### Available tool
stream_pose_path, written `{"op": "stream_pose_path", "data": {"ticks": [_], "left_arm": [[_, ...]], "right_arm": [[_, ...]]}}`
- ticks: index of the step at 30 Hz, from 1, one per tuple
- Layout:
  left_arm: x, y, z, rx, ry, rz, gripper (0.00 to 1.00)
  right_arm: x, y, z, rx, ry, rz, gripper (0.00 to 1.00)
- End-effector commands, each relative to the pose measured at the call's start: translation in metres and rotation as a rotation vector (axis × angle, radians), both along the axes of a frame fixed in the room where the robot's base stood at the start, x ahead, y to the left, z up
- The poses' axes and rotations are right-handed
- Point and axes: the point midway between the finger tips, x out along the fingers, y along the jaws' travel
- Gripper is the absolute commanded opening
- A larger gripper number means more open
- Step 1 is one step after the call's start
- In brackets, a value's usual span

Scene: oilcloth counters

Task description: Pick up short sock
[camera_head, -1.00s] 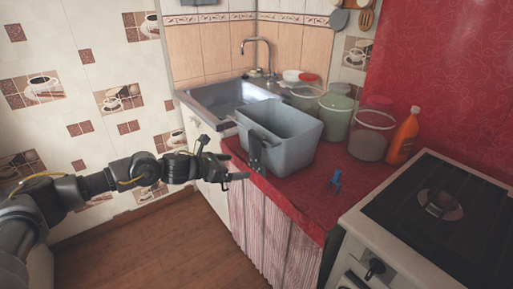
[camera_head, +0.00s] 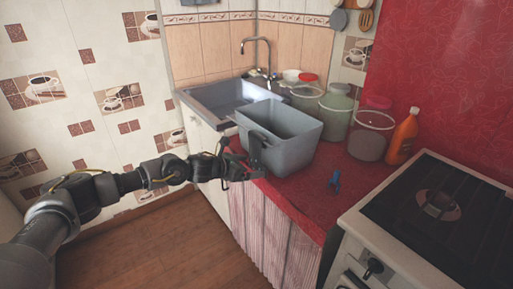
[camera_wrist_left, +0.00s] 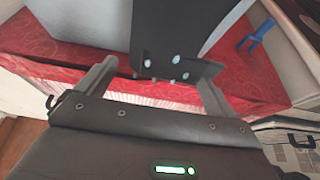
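A dark short sock with pale dots (camera_head: 256,152) hangs over the near left wall of the grey bin (camera_head: 293,150) on the red counter. In the left wrist view the sock (camera_wrist_left: 185,48) hangs in front of the bin's pale wall, its lower part between my fingers. My left gripper (camera_head: 236,161) is open at the sock, with one finger on each side of it; the fingers (camera_wrist_left: 156,76) stand wide apart in the wrist view. Whether they touch the sock, I cannot tell. My right gripper is not in view.
A small blue object (camera_head: 335,180) lies on the red counter (camera_head: 310,201) right of the bin. Lidded containers (camera_head: 336,117) and an orange bottle (camera_head: 403,138) stand behind. The stove (camera_head: 430,215) is at right, the sink (camera_head: 225,95) behind the bin.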

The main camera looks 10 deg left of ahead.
Motion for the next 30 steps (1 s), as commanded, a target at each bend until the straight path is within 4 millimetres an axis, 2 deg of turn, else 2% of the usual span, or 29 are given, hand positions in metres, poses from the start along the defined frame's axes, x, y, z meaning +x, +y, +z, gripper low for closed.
{"op": "stream_pose_path", "data": {"ticks": [1, 9, 11, 22, 26, 30], "left_arm": [[0.0, 0.0, 0.0, 0.0, 0.0, 0.0, 0.87], [0.0, 0.0, 0.0, 0.0, 0.0, 0.0, 0.52], [0.0, 0.0, 0.0, -0.001, -0.001, 0.0, 0.45], [0.0, 0.0, 0.007, -0.001, -0.003, 0.0, 0.45], [0.001, 0.0, 0.02, -0.001, -0.003, 0.001, 0.45], [0.001, 0.0, 0.044, -0.001, -0.005, 0.0, 0.45]], "right_arm": [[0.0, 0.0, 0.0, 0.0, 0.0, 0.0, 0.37], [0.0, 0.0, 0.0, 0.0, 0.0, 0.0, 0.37], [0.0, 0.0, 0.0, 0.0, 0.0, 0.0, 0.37], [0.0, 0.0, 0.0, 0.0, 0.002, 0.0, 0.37], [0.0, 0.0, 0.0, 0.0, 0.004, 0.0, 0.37], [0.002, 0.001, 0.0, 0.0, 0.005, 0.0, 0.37]]}}
